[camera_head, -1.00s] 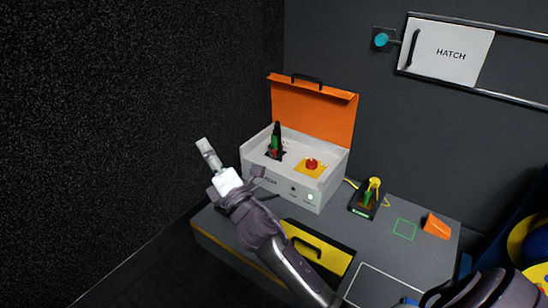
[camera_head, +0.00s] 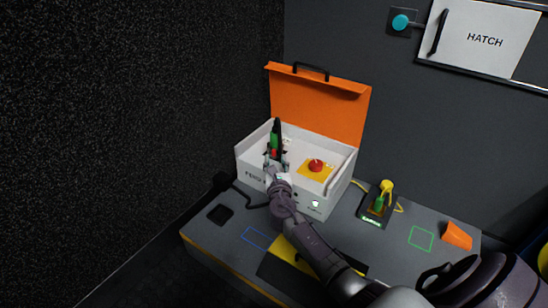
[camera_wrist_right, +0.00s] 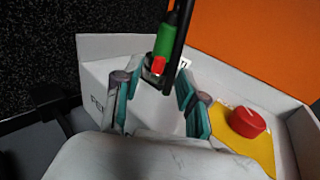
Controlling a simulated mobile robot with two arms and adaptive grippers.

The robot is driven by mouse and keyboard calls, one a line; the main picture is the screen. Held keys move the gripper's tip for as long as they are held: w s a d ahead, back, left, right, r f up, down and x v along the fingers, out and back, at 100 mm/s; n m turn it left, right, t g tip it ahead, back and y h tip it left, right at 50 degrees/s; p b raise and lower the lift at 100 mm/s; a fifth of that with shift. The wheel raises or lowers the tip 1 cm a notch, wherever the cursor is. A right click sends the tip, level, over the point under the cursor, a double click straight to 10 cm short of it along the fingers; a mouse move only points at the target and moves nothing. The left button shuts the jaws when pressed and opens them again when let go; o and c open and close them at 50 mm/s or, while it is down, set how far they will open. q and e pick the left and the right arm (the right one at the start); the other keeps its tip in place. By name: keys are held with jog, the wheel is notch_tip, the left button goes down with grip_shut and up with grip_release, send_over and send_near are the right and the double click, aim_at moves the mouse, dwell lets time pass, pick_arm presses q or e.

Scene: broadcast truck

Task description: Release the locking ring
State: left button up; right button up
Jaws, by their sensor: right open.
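A black upright lever with a green sleeve (camera_head: 274,140) stands in the left part of the open white box (camera_head: 338,186). A small red part (camera_wrist_right: 158,66) sits at the lower end of the green sleeve. I cannot tell for certain which of these parts is the locking ring. My right gripper (camera_head: 276,160) reaches over the box's front wall at the lever. In the right wrist view its two fingers stand apart, with the green sleeve (camera_wrist_right: 166,42) and red part beyond the gap between them. Nothing is held. My left gripper is not in view.
A red button (camera_head: 316,165) on a yellow plate is right of the lever. The orange lid (camera_head: 318,105) stands open behind. Right of the box are a black stand with a yellow-and-green piece (camera_head: 380,203) and an orange wedge (camera_head: 457,236). A labelled hatch (camera_head: 484,40) is on the wall.

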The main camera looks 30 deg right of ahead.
aim_at(274, 153)
jog(key=shift+b+x, duration=1)
jog(key=shift+x, duration=1.65)
grip_shut()
